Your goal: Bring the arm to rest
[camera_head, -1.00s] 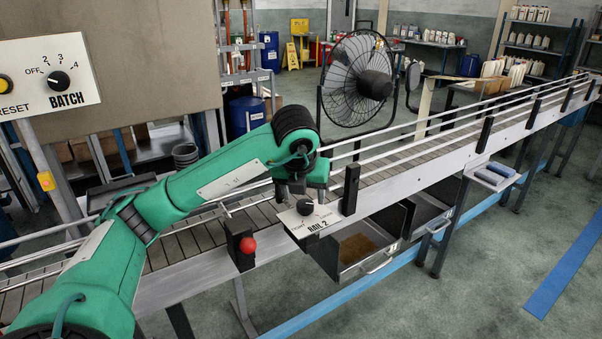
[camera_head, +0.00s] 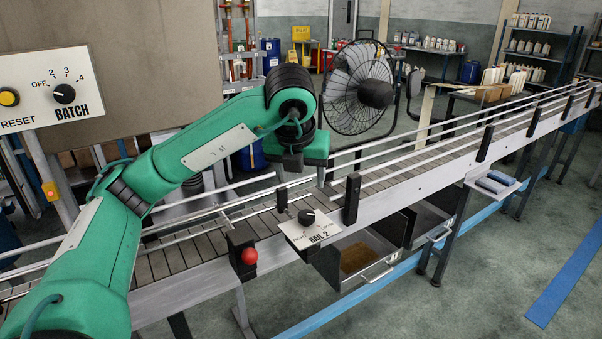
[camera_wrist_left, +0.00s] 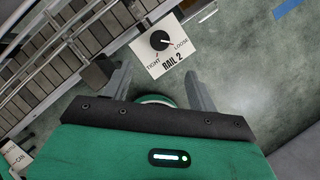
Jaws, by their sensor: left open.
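My left arm comes in from the left in the head view, over the conveyor. Its green left gripper (camera_head: 306,174) hangs above the rail, apart from the RAIL 2 knob panel (camera_head: 318,236). In the left wrist view the two grey fingers of the gripper (camera_wrist_left: 158,82) are spread with nothing between them. The black RAIL 2 knob (camera_head: 307,217) sits on its white plate below the gripper; it also shows beyond the fingers in the left wrist view (camera_wrist_left: 160,40), between the TIGHT and LOOSE labels. My right gripper does not show.
The conveyor (camera_head: 205,248) runs from lower left to upper right with guide rails and black posts. A red ball knob (camera_head: 249,256) is on its front edge. The BATCH panel (camera_head: 45,90) hangs at upper left. A fan (camera_head: 358,88) stands behind the conveyor.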

